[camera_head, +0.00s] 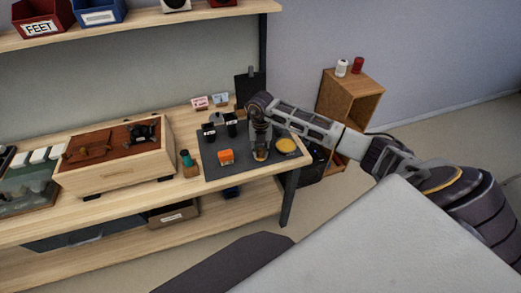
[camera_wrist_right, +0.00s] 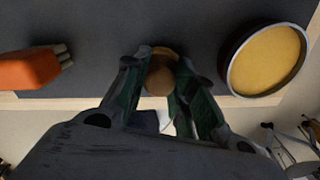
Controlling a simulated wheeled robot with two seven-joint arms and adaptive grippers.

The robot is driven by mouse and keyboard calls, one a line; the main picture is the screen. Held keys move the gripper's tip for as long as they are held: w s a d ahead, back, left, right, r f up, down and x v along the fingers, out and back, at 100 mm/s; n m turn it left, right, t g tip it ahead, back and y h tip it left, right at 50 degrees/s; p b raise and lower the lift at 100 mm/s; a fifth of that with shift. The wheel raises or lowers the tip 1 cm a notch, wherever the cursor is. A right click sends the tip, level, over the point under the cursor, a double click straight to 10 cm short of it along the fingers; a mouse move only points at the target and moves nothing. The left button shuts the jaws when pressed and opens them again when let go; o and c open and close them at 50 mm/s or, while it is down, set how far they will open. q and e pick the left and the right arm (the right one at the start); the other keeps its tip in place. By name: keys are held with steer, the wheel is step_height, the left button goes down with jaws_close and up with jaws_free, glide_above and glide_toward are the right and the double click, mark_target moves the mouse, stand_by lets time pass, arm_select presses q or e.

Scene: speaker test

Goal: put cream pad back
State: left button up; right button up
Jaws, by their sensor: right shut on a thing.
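My right gripper (camera_head: 261,150) is low over the dark mat (camera_head: 213,172) at the right end of the workbench. In the right wrist view my right gripper (camera_wrist_right: 162,70) is shut on a small round tan piece (camera_wrist_right: 158,82), which looks like the cream pad. The fingers hide its sides. In the head view the tan piece (camera_head: 260,156) shows just under the fingertips, at or just above the mat; I cannot tell whether it touches. My left gripper is not in view.
An orange block-like thing (camera_head: 226,156) lies left of the gripper. Two black jars (camera_head: 209,132) with labels stand behind it. A wooden case (camera_head: 115,165) and a green-topped item (camera_head: 187,160) are farther left. The bench's right edge is close; a wooden cabinet (camera_head: 345,100) stands beyond.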

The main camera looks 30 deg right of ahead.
mark_target(260, 149)
steer(key=shift+f, duration=0.15)
steer(key=o, duration=0.9)
step_height(260, 149, up, 12)
steer(key=shift+r+b, duration=0.15)
steer(key=shift+b, duration=0.4)
stand_by(0.5)
